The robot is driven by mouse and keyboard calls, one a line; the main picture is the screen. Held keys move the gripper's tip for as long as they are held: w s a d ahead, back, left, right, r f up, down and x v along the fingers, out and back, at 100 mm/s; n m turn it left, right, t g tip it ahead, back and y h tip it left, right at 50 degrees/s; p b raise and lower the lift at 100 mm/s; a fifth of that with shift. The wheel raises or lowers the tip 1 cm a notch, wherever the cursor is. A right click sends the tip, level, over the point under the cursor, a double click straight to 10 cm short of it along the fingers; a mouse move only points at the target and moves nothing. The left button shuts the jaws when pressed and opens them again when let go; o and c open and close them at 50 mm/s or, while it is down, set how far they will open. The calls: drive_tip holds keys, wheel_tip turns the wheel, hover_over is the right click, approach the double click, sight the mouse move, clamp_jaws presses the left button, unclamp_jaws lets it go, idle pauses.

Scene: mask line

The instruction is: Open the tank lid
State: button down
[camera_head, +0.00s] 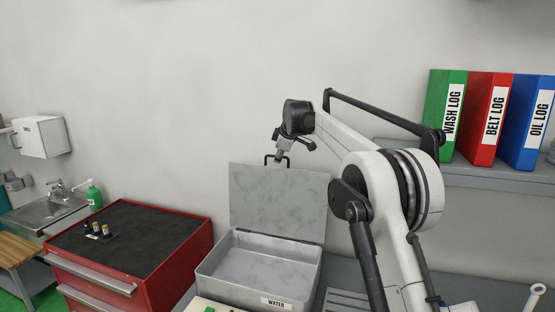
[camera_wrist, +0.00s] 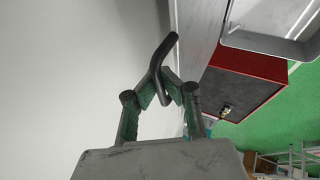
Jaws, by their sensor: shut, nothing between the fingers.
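The grey metal tank (camera_head: 262,283), labelled WATER, stands on the bench. Its lid (camera_head: 277,203) is raised and stands nearly upright along the tank's back edge, so the tank's inside shows. A dark handle (camera_head: 268,159) is at the lid's top edge. My gripper (camera_head: 280,154) is at the top of the lid, right by this handle. In the wrist view my gripper's green-sided fingers (camera_wrist: 165,86) are closed together, and a dark bent bar (camera_wrist: 163,55), seemingly the handle, shows at their tips. Whether they touch it is unclear.
A red cabinet (camera_head: 177,262) with small bottles on its dark top stands left of the tank. A sink (camera_head: 45,211) and green soap bottle (camera_head: 94,196) are farther left. A shelf (camera_head: 485,178) with green, red and blue binders is at right. The wall is behind the lid.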

drive_tip(key=shift+r, duration=0.1)
drive_tip(key=c, duration=2)
unclamp_jaws()
drive_tip(key=shift+s+a+r, duration=0.1)
drive_tip(key=shift+s, duration=0.1)
drive_tip(key=shift+o, duration=0.9)
drive_tip(key=shift+w, duration=0.15)
drive_tip(key=v, duration=1.2)
